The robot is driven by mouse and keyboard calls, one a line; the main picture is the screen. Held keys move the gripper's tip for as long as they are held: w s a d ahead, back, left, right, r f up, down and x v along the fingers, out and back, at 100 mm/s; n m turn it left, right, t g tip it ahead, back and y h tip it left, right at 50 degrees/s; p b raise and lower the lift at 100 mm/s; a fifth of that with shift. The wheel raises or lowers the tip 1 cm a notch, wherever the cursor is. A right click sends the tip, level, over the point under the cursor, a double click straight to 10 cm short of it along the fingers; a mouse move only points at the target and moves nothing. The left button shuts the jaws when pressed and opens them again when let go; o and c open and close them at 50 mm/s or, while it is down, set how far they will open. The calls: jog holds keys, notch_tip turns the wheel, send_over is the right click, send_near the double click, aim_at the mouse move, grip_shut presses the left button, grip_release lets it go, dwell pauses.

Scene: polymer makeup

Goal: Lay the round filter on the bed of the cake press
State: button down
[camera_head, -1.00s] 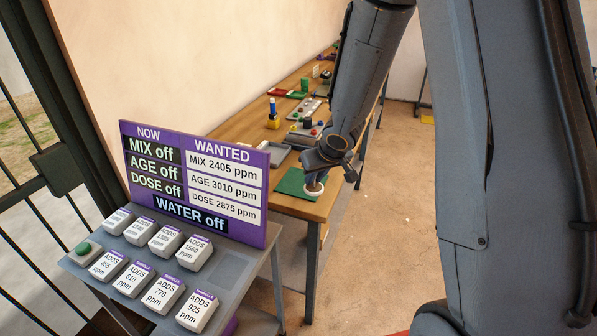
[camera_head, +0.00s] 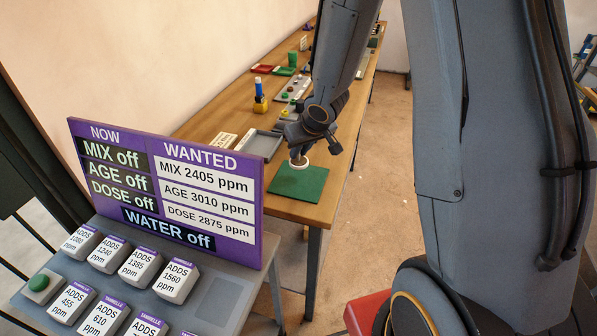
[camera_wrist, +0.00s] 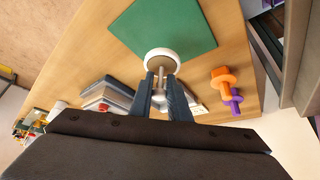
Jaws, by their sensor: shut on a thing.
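The round filter, a white ring with a tan middle and a thin stem (camera_wrist: 161,55), is between my gripper's fingers (camera_wrist: 163,82) in the wrist view. My gripper (camera_head: 299,154) is shut on it by the stem. In the head view the filter (camera_head: 299,164) is over the far edge of a green mat (camera_head: 300,186) on the wooden bench. The mat also fills the top of the wrist view (camera_wrist: 160,24). I cannot tell whether the filter touches the mat. I cannot make out the cake press or its bed with certainty.
A grey tray (camera_head: 276,143) lies left of my gripper. Beyond it are a yellow and blue bottle (camera_head: 260,98) and a grey button panel (camera_head: 294,90). An orange and purple piece (camera_wrist: 222,76) shows in the wrist view. The purple signboard (camera_head: 240,157) stands in the foreground.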

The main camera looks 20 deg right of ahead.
aim_at(302, 163)
jog(key=shift+f+b, duration=1.15)
jog(key=shift+f, duration=1.9)
jog(key=shift+f, duration=0.1)
jog(key=c, duration=1.7)
grip_release()
jog(key=shift+o, duration=0.2)
